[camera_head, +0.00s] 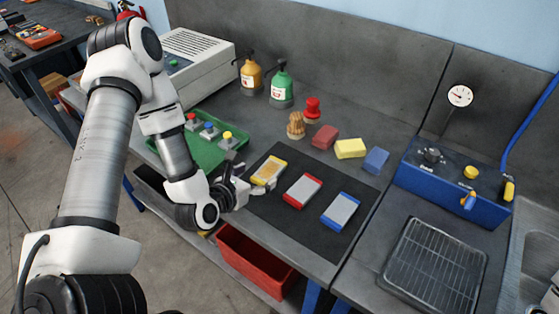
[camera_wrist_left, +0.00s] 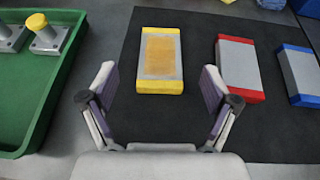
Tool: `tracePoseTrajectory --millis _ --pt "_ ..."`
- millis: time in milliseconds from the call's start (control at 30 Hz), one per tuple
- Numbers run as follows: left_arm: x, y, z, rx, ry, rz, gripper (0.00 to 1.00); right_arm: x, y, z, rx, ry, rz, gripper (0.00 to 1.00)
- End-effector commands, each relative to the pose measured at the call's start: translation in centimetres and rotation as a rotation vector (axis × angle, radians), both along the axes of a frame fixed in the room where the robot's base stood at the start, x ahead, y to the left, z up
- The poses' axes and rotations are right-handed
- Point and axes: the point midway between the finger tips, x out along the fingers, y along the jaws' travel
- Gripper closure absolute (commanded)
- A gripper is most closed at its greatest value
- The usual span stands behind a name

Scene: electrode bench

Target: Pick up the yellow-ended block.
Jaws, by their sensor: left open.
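The yellow-ended block (camera_head: 268,171) lies flat on a dark mat (camera_head: 255,207), leftmost of three similar blocks. It has yellow ends, grey edges and an orange-brown middle on top. In the left wrist view the yellow-ended block (camera_wrist_left: 160,60) lies ahead of the fingers, roughly centred between them. My left gripper (camera_head: 252,185) is open and empty, just beside the near left side of the block in the head view. In the left wrist view its two fingers (camera_wrist_left: 157,85) stand wide apart with nothing between them. My right gripper does not show.
A red-ended block (camera_head: 303,191) and a blue-ended block (camera_head: 341,211) lie right of it on the mat. A green tray (camera_head: 190,152) with coloured-knob pieces stands left. Red, yellow and blue lumps (camera_head: 350,148) lie behind. A red bin (camera_head: 250,262) sits below the bench edge.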

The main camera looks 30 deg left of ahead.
Motion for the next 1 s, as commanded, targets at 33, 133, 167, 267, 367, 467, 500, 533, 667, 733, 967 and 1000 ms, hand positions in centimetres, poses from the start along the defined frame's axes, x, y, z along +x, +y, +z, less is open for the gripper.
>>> tracePoseTrajectory --millis 33,133,167,267,367,467,500,533,667,733,967,1000 --pt "0.6 -0.1 -0.2 0.006 0.000 -0.005 0.12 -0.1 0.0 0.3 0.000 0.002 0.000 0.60" --pt "1.8 -0.1 -0.7 0.005 0.001 -0.004 0.12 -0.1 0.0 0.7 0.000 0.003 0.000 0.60" --pt "2.2 -0.1 -0.9 0.006 0.001 -0.005 0.12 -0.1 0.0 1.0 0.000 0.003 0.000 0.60" --pt "3.6 -0.1 -1.6 0.006 0.002 -0.006 0.12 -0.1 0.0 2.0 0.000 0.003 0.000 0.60" --pt "5.2 -0.1 -2.7 0.005 0.001 -0.005 0.12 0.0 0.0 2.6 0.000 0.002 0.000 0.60" --pt "6.1 -0.1 -3.2 0.003 0.001 -0.003 0.12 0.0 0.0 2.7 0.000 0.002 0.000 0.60" --pt "6.1 -0.1 -3.3 0.002 0.002 -0.003 0.12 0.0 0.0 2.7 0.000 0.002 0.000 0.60" --pt "6.2 -0.1 -3.4 0.001 0.002 -0.002 0.12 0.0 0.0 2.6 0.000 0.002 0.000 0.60" --pt "6.1 -0.1 -3.4 0.001 0.002 -0.002 0.12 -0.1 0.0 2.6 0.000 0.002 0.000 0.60" --pt "6.1 -0.1 -3.4 0.001 0.002 -0.002 0.37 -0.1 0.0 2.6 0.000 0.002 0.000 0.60" --pt "6.2 -0.1 -3.3 0.002 -0.002 -0.002 1.00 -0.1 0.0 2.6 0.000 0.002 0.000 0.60" --pt "6.2 -0.1 -3.3 0.002 -0.002 -0.002 1.00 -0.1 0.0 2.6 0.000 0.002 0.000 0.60"
